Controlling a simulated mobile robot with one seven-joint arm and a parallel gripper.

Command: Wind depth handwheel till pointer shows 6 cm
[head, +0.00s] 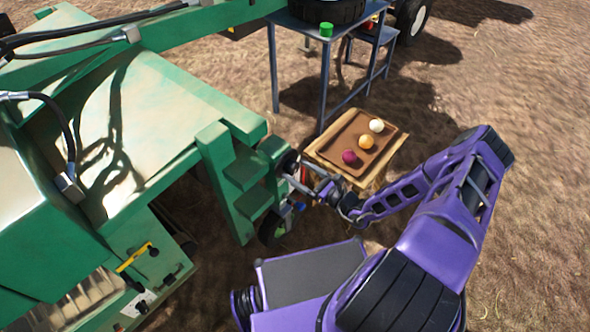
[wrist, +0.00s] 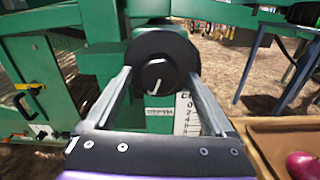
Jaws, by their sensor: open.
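The depth handwheel (wrist: 158,62) is a round black wheel with a darker hub and a white line, facing me in the wrist view. My gripper (wrist: 160,76) is open, with one finger on each side of the wheel's lower part; I cannot tell whether they touch it. In the head view my gripper (head: 308,177) is beside the green machine. Below the wheel is a white cm scale (wrist: 187,116) with 0 at the top and larger numbers downward, beside a depth label (wrist: 160,113). My gripper hides the scale's lower part. I cannot make out the pointer.
A brown tray (head: 345,140) with three onions, white, yellow and purple, stands right of my gripper. The green machine (head: 150,100) fills the left. A blue-grey metal stand (head: 325,85) is behind the tray. Bare soil lies open at the right.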

